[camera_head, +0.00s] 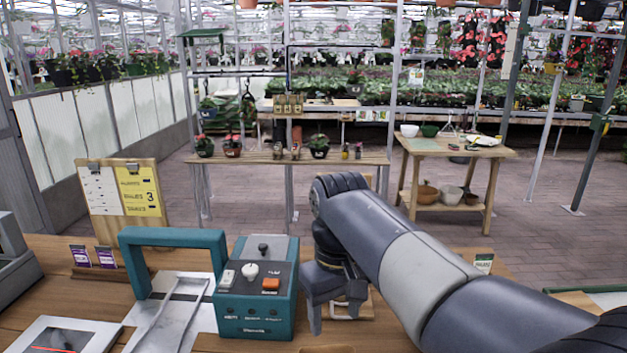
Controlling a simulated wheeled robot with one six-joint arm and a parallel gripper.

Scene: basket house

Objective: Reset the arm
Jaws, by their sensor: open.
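My arm (425,270) reaches in from the lower right across the wooden worktable (395,325). My gripper (338,305) points down just right of a teal control box (258,290). Its jaws are open. A small pale item shows at the jaws, partly hidden by them, and I cannot tell what it is or whether they touch it. The box carries a white knob, a white switch and an orange button on top.
A teal handle frame (172,240) stands left of the box over a metal plate. A clipboard stand (122,200) and two seed packets (93,257) are further left. Beyond the worktable are a plant bench (345,162), a side table (460,148) and open brick floor (390,225).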

